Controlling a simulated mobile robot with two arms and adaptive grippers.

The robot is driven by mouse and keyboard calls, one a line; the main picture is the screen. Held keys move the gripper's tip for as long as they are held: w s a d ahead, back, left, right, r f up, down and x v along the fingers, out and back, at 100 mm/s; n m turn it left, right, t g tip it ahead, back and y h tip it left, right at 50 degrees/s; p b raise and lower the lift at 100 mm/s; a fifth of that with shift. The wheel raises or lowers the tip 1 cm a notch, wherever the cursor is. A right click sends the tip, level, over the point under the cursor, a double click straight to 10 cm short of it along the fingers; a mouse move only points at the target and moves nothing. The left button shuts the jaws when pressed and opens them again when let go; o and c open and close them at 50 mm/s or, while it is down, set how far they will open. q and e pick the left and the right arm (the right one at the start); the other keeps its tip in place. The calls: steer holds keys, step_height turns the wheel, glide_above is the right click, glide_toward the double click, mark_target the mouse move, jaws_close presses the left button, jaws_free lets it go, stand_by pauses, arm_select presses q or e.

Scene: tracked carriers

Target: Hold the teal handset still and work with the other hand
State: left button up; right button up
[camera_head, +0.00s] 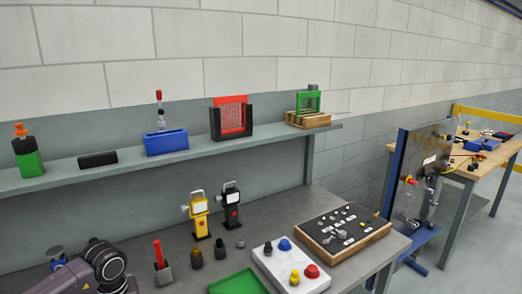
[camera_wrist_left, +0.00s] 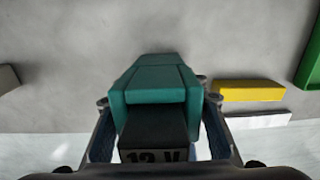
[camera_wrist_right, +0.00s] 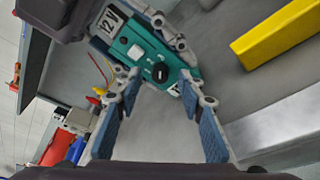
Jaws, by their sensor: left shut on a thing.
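The teal handset (camera_wrist_left: 155,82) fills the middle of the left wrist view, its black end marked "12 V" towards the camera. My left gripper (camera_wrist_left: 159,103) is shut on it, one finger on each side. The head view shows neither gripper nor the handset.
A yellow bar (camera_wrist_right: 275,32) lies right of the handset in the right wrist view. On the bench stand a white button box (camera_head: 290,268), a green tray (camera_head: 238,283), a wooden-edged panel (camera_head: 343,235) and yellow and black lamps (camera_head: 199,214). A shelf (camera_head: 200,153) runs above.

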steer(key=n+h, duration=0.1)
steer(key=n, duration=0.2)
arm_select(q)
steer(key=shift+r, duration=0.1)
arm_select(e)
steer(key=s+d+g, duration=0.2)
steer(key=s+d, duration=0.4)
steer(key=s, duration=0.1)
steer(key=w+d+r+m+y, duration=0.1)
steer(key=w+d, duration=0.1)
steer(key=w+d+m+y, duration=0.1)
steer(key=w+d+m, duration=0.1)
steer(key=w+d, duration=0.1)
steer(key=w+d+r+m+t+y, duration=0.1)
steer(key=w+d+m, duration=0.1)
steer(key=w+d, duration=0.1)
steer(key=shift+w+d+r+y, duration=0.1)
steer(key=shift+d+r+y, duration=0.1)
steer(key=shift+r+y, duration=0.2)
steer(key=w+d+r+m+t, duration=0.2)
steer(key=w+d, duration=0.2)
steer(key=d, duration=0.4)
steer(key=w+d+r+m+t+h, duration=0.1)
steer(key=w+d+r+t, duration=0.2)
steer(key=d, duration=0.4)
steer(key=shift+w+d+m, duration=0.4)
steer(key=shift+w, duration=0.25)
arm_select(q)
steer(key=o, duration=1.4)
